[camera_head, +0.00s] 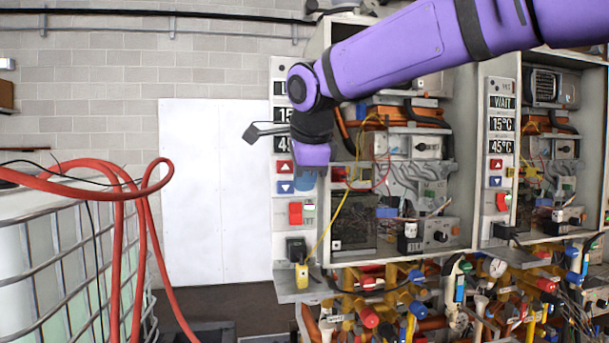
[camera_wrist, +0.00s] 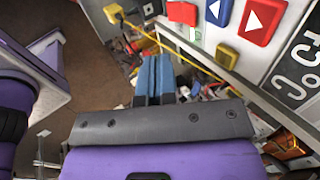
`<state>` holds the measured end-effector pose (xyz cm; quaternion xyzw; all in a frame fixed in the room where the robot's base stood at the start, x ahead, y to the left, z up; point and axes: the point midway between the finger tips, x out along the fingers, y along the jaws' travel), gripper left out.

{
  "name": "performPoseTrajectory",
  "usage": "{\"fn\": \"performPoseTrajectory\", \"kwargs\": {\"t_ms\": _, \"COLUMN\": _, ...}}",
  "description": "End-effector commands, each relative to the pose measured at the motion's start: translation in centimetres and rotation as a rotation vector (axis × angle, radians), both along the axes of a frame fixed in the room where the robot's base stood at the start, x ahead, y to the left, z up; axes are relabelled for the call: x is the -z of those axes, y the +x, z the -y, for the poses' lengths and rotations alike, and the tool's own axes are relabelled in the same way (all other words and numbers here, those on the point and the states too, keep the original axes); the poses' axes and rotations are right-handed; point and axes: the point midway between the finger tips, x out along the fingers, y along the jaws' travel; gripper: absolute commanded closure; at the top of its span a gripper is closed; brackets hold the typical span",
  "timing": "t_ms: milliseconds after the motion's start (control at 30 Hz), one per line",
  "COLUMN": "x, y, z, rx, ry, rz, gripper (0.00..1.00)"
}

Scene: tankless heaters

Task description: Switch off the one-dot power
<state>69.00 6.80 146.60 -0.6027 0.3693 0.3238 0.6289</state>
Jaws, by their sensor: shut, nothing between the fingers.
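The left heater's control panel (camera_head: 281,240) carries a red power rocker (camera_head: 296,213) with a small pale-green part beside it. In the wrist view the red rocker (camera_wrist: 182,12) shows at the top edge, beside the blue down button (camera_wrist: 219,10) and red up button (camera_wrist: 262,18). The right heater has a similar red switch (camera_head: 502,202). The dot marks are too small to tell which panel has one dot. My gripper (camera_head: 309,187) is in front of the left panel, above the rocker, partly hidden by my wrist. Its blue fingers (camera_wrist: 154,75) are together and empty, apart from the rocker.
Open heater cabinets (camera_head: 467,150) with wires and pipes stand to the right, valves below. A caged tank (camera_head: 62,275) with red hoses stands at left.

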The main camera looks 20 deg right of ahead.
Motion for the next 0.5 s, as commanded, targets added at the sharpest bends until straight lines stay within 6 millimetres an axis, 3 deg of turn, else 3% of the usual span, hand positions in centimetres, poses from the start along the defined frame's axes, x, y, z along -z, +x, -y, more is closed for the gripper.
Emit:
{"fn": "performPoseTrajectory", "kwargs": {"t_ms": 300, "x": 5.3, "y": 3.1, "z": 0.2, "rx": -0.001, "ry": -0.002, "rz": -0.004, "gripper": 1.0}}
{"fn": "performPoseTrajectory", "kwargs": {"t_ms": 500, "x": 6.8, "y": 5.4, "z": 0.4, "rx": 0.0, "ry": -0.001, "rz": -0.002, "gripper": 1.0}}
